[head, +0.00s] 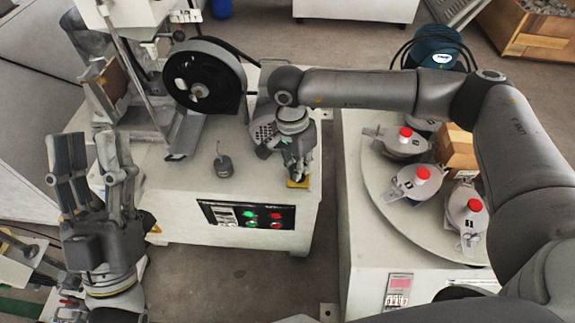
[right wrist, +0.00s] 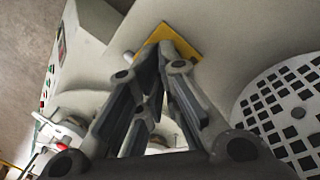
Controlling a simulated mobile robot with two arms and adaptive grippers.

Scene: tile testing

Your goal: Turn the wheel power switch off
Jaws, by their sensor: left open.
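A control panel (head: 247,214) with green and red buttons is on the front of the wheel machine. A yellow plate (head: 298,183) lies on the machine's top near its front right corner. It also shows in the right wrist view (right wrist: 190,47). My right gripper (head: 298,176) points down at this plate. In the right wrist view its fingers converge to nearly touching tips over the plate; the tips hide part of it, and I cannot make out a switch there. My left gripper (head: 92,150) is open and empty, fingers up, left of the machine.
A black wheel (head: 204,77) stands upright at the back of the machine's top (head: 190,185). A small dark object (head: 223,162) stands near the middle of that top. A round table (head: 380,195) with several red-capped containers is to the right, under my right arm.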

